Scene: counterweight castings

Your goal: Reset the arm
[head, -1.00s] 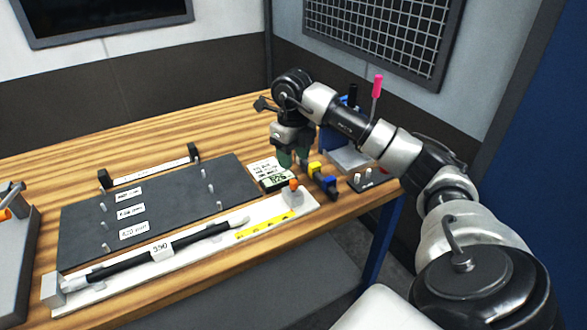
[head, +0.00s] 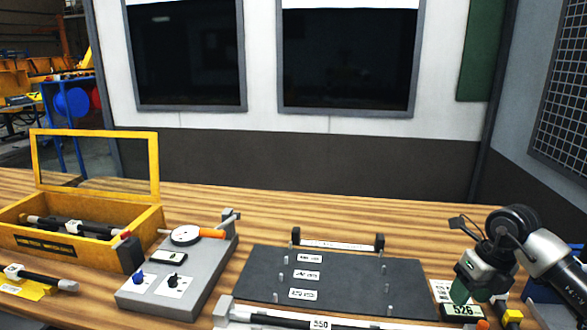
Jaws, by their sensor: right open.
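My right arm (head: 548,262) comes in from the right edge of the head view, its grey and black links bent down over the bench. My right gripper (head: 472,294) points down with its green-padded fingers apart and nothing seen between them. It is over or just behind a small display (head: 462,310) that reads about 526, beside a white label card. I cannot tell how high it is above them. My left gripper is not in view.
A dark plate (head: 345,275) with pegs and labels lies mid-bench, a bar marked 550 (head: 290,319) in front. A grey dial fixture (head: 200,272) and an open yellow case (head: 85,240) stand left.

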